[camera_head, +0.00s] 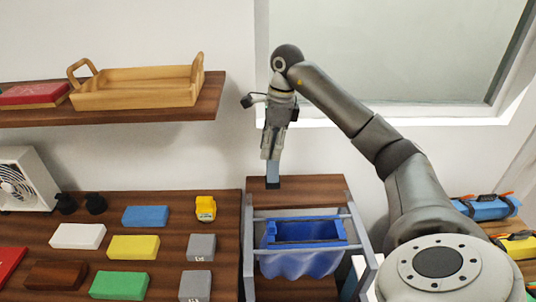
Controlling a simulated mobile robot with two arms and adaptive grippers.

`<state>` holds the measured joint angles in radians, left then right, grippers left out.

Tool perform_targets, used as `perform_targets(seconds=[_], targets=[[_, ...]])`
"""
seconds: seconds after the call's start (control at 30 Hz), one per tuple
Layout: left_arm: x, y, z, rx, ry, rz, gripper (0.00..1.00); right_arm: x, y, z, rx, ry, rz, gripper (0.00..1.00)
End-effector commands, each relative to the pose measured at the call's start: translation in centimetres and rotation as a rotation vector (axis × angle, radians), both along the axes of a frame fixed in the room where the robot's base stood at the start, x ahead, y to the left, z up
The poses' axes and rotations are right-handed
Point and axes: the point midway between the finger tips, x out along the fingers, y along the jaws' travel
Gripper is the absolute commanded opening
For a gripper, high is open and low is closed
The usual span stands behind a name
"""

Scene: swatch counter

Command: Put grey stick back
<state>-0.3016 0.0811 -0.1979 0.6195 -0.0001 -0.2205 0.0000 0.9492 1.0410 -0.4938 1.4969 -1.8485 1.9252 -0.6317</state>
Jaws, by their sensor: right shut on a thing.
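My right gripper (270,156) points down from the arm that comes in from the right. It is shut on the grey stick (273,171), a short bluish-grey piece with a darker lower end. The stick hangs upright above the back of the wooden stand that holds the blue bin. I cannot tell whether its lower end touches the wood. The upper part of the stick is hidden between the fingers. My left gripper is not in view.
A blue bin (300,262) sits in a grey-railed frame (249,250) just in front. On the counter (172,250) at left lie a blue block (146,216), white, yellow, green and grey blocks (201,247) and a yellow item (205,208). A shelf (214,90) with a wooden tray (135,98) is above.

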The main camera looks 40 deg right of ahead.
Motion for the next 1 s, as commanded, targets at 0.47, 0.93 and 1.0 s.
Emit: perform_targets(seconds=[0.47,0.93,1.0], targets=[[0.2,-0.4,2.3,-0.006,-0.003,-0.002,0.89,1.7,-0.5,-4.2,0.001,0.001,0.001,0.11],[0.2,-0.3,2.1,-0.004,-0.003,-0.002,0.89,1.7,-0.5,-5.4,-0.001,-0.002,0.001,0.11],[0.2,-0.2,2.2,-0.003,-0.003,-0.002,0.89,1.7,-0.5,-5.4,-0.001,-0.002,0.001,0.35]])
